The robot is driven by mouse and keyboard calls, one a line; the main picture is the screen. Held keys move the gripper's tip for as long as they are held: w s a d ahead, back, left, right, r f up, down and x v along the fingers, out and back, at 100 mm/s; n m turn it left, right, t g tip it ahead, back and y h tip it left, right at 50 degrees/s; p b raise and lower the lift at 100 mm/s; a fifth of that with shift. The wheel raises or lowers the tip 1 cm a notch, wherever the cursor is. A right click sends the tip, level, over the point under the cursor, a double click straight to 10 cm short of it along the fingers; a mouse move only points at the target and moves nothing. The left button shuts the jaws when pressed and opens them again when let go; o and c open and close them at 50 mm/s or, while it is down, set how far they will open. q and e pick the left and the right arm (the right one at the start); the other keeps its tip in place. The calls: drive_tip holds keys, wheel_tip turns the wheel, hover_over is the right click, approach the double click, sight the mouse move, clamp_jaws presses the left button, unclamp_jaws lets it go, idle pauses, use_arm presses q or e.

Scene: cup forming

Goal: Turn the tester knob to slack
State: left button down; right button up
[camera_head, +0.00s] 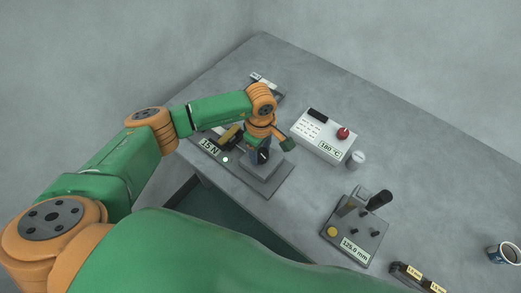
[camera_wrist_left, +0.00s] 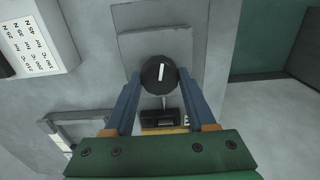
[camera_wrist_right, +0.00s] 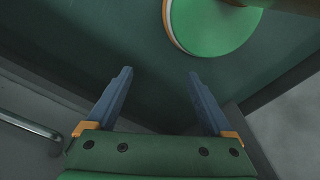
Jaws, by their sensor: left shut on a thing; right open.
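The tester knob (camera_wrist_left: 159,75) is a round black knob with a white pointer line. In the left wrist view it sits between the fingertips of my left gripper (camera_wrist_left: 158,77), which is shut on it. The white line points nearly straight up in that view. In the head view the knob (camera_head: 263,156) shows dark at my left gripper (camera_head: 264,150), above the grey tester base (camera_head: 270,185). A display beside it reads 15 N (camera_head: 209,148). My right gripper (camera_wrist_right: 160,75) is open and empty in the right wrist view, with its fingers apart.
A white box (camera_head: 322,137) with a red knob and a 180 °C label stands right of the tester. A small white-topped cylinder (camera_head: 356,159) is beside it. A grey device (camera_head: 355,229) reads 125.0 mm. A blue mug (camera_head: 503,252) stands far right.

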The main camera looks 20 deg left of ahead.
use_arm(q)
drive_tip(key=n+b, duration=0.2)
drive_tip(key=n, duration=0.3)
drive_tip(key=shift+f+b, duration=0.1)
drive_tip(key=shift+b, duration=0.3)
drive_tip(key=n+b, duration=0.2)
drive_tip(key=n, duration=0.3)
drive_tip(key=shift+n+b, duration=0.3)
drive_tip(key=shift+n, duration=0.1)
drive_tip(key=n+b, duration=0.2)
drive_tip(key=n, duration=0.3)
drive_tip(key=n+b, duration=0.1)
drive_tip(key=n, duration=0.3)
drive_tip(key=shift+b, duration=0.3)
drive_tip(key=shift+r+n, duration=0.2)
drive_tip(key=shift+n, duration=0.3)
drive_tip(key=shift+c, duration=1.1)
unclamp_jaws()
